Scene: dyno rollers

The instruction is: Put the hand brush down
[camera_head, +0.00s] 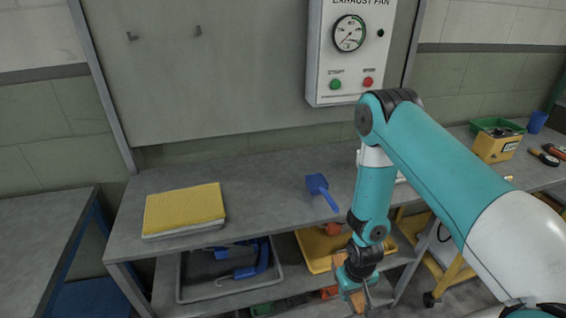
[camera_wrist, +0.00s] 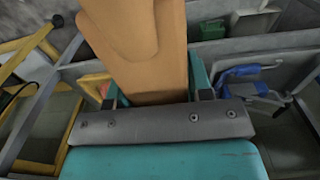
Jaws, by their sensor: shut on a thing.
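The hand brush (camera_wrist: 150,45) shows in the wrist view as a tan, wood-coloured body rising from between my fingers. My gripper (camera_wrist: 157,90) is shut on it, with a teal finger on each side. In the head view my gripper (camera_head: 355,288) hangs in front of the workbench, below the level of its top. Tan parts of the brush (camera_head: 358,301) show at the fingers there. The brush's bristles cannot be made out in either view.
Below are a grey bin (camera_head: 200,284) with blue items and a yellow tray (camera_head: 315,250). A control box (camera_head: 350,75) hangs behind.

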